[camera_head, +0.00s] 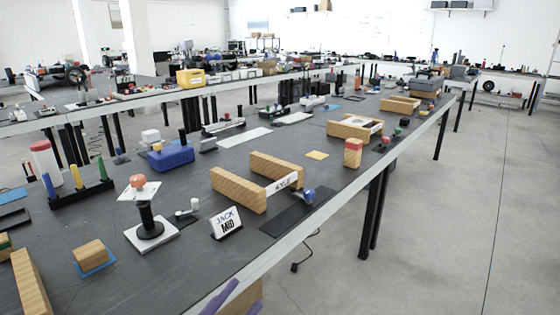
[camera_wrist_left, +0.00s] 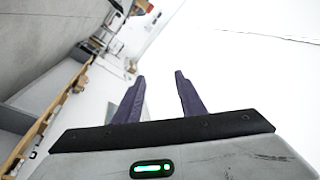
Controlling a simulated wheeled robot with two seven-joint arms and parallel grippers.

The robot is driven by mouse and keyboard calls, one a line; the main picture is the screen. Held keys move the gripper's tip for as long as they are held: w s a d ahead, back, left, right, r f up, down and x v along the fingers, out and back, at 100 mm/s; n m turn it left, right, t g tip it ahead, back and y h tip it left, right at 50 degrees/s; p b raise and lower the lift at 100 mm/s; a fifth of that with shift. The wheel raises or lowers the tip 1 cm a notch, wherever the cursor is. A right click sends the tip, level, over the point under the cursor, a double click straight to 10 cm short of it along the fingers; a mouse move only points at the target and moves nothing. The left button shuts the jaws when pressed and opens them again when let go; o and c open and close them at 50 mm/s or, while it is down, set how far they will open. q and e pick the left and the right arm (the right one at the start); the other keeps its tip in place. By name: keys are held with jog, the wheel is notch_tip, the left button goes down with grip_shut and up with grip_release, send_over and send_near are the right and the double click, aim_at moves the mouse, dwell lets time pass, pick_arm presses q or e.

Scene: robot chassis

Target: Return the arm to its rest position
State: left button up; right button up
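The rest of my left arm is out of the head view.
A long dark worktable (camera_head: 230,143) holds a joystick-like stand (camera_head: 150,222), a "JACK MID" sign (camera_head: 227,223), wooden blocks (camera_head: 238,190) and a blue box (camera_head: 171,158). Open grey floor (camera_head: 430,240) lies right of the table. A cable (camera_head: 305,252) hangs below its edge.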

pick_arm(q)
jog(key=s+a+f+n+g+y, duration=0.1)
jog(key=s+a+f+n+y, duration=0.15)
jog(key=f, duration=0.35)
jog(key=s+a+f+n+g+y, duration=0.2)
jog(key=f+n, duration=0.2)
jog(key=f, duration=0.2)
jog(key=s+a+f+n+g+y, duration=0.1)
jog(key=s+a+f+n+y, duration=0.15)
jog(key=f, duration=0.35)
jog(key=s+a+f+n+g+y, duration=0.1)
jog(key=s+f+n+g, duration=0.2)
jog(key=s+f, duration=0.6)
jog(key=shift+s+f+n+g+y, duration=0.3)
jog(key=shift+s+g, duration=0.45)
jog(key=shift+g, duration=0.05)
jog(key=shift+a, duration=0.1)
